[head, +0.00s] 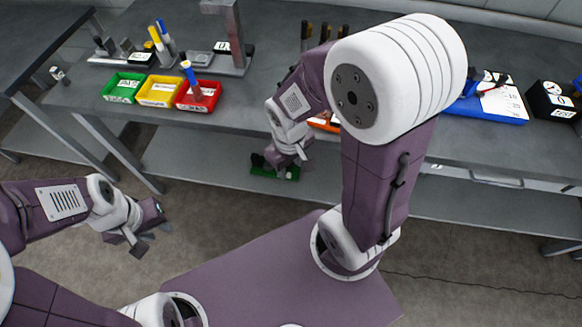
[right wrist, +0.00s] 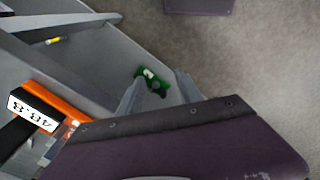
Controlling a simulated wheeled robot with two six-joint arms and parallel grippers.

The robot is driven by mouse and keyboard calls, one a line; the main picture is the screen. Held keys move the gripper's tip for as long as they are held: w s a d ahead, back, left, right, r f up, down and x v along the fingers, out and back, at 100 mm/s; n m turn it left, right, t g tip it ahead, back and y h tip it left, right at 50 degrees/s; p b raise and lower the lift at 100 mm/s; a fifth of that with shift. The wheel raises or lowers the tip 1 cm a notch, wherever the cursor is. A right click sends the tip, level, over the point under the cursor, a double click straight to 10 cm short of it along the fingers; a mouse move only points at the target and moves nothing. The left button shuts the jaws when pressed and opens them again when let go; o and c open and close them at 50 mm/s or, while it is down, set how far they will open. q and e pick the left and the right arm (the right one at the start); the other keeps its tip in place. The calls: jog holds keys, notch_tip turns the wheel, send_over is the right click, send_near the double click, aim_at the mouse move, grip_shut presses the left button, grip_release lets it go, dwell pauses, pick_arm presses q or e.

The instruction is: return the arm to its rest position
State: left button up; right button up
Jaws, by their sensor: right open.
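My right arm rises from the purple base in the head view and bends down past the table's front edge. My right gripper (head: 288,163) hangs in front of the table, open, with nothing seen between its fingers. Its two grey fingers also show apart in the right wrist view (right wrist: 158,92). A green object (head: 262,168) with white and dark parts lies low beyond the gripper; it also shows between the finger directions in the right wrist view (right wrist: 153,82). My left gripper (head: 150,238) is at the left, over the floor, open and empty.
The grey table (head: 470,145) carries green (head: 123,88), yellow (head: 159,91) and red (head: 198,96) bins, a metal stand (head: 236,50) and a blue tray (head: 485,108). An orange device (right wrist: 55,102) with a display is close to my right gripper's side. Floor at the left is clear.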

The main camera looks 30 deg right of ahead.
jog(key=m, duration=0.1)
jog(key=s+m, duration=0.1)
jog(key=m, duration=0.1)
jog(key=shift+s+a+f+y, duration=0.1)
jog(key=shift+s+a+y, duration=0.15)
jog(key=shift+y, duration=0.15)
notch_tip(320, 180, up, 4)
jog(key=p, duration=0.3)
jog(key=shift+f, duration=0.25)
